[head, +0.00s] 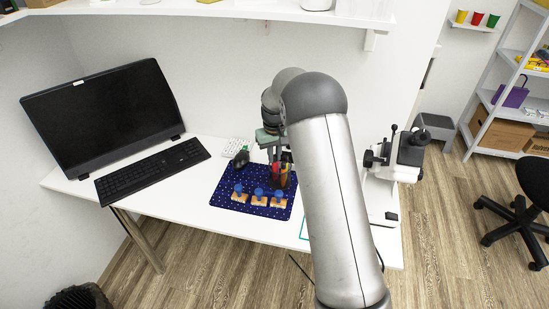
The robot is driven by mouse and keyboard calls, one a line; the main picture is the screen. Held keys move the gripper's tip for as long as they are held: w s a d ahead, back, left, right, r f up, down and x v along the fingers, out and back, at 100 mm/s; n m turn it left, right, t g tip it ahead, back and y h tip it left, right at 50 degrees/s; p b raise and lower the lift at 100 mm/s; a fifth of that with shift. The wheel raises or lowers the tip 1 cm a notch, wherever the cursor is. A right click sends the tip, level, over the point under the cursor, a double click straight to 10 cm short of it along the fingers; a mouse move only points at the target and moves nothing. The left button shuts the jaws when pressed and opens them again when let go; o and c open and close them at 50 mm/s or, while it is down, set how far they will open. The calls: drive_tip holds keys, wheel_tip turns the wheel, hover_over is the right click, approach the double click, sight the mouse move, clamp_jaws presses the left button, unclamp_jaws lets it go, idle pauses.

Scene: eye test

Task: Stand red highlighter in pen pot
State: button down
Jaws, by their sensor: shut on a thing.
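My gripper (275,160) is at the pen pot, partly hidden by my own arm. It is shut on a thin thing that looks like the red highlighter (276,171), small and hard to make out. The dark pen pot (281,184) stands on the blue patterned mat (226,190), with red, orange and yellow pens or markers showing at its top. I cannot tell whether the highlighter's lower end is inside the pot or just beside or above it.
Blue-knobbed wooden pieces (259,198) lie on the mat in front of the pot. A dark mouse-like object (240,158) and a white calculator-like pad (236,146) are behind. A keyboard (152,170) and monitor (103,115) stand left; a microscope (397,160) stands right. The desk's front left is clear.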

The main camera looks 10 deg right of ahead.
sight(274, 168)
drive_tip(key=shift+f, duration=1.15)
drive_tip(key=shift+f, duration=0.15)
drive_tip(key=c, duration=1.7)
unclamp_jaws()
